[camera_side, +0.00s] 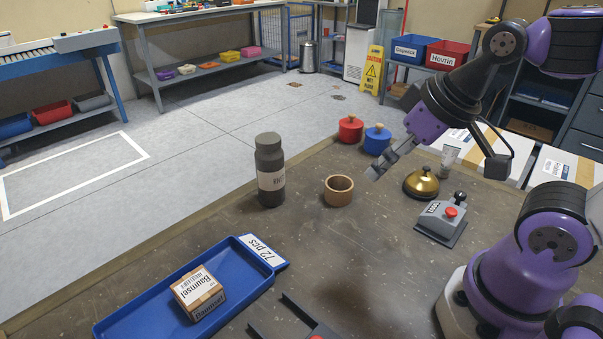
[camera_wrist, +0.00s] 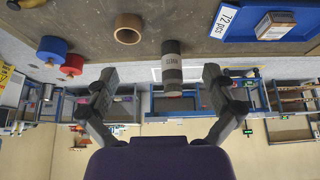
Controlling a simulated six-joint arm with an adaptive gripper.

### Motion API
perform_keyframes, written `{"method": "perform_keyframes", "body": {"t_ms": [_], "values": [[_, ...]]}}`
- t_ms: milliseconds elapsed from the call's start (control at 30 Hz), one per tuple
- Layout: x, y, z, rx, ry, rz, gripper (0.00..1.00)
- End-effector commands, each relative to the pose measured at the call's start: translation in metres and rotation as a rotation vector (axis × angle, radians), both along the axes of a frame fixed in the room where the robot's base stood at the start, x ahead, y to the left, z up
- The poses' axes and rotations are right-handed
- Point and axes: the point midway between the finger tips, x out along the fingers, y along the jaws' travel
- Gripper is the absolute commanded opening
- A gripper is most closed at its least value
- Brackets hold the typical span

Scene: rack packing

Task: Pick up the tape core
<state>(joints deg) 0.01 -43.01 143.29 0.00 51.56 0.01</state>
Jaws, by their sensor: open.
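The tape core (camera_side: 339,190) is a short brown cardboard ring standing on the dark table, just right of the dark bottle. It also shows at the top of the wrist view (camera_wrist: 128,29), with its hollow middle visible. My gripper (camera_side: 374,174) is above the table, to the right of the tape core and apart from it.
A dark bottle (camera_side: 270,170) stands close left of the core. A red (camera_side: 351,129) and a blue (camera_side: 377,139) pot stand behind. A brass bell (camera_side: 421,182) and a control box (camera_side: 441,219) are at right. A blue tray (camera_side: 142,321) holds a small carton (camera_side: 199,293).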

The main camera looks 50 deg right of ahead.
Motion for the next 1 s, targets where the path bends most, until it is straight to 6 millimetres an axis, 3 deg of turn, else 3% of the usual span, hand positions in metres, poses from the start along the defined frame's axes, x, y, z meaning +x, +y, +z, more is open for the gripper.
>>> {"method": "perform_keyframes", "body": {"t_ms": [767, 867, 1000], "values": [[0.001, 0.000, 0.000, 0.000, 0.001, 0.001, 1.00], [0.010, -0.004, -0.002, -0.008, 0.015, 0.004, 1.00], [0.039, -0.020, -0.014, -0.022, 0.055, 0.024, 1.00]]}}
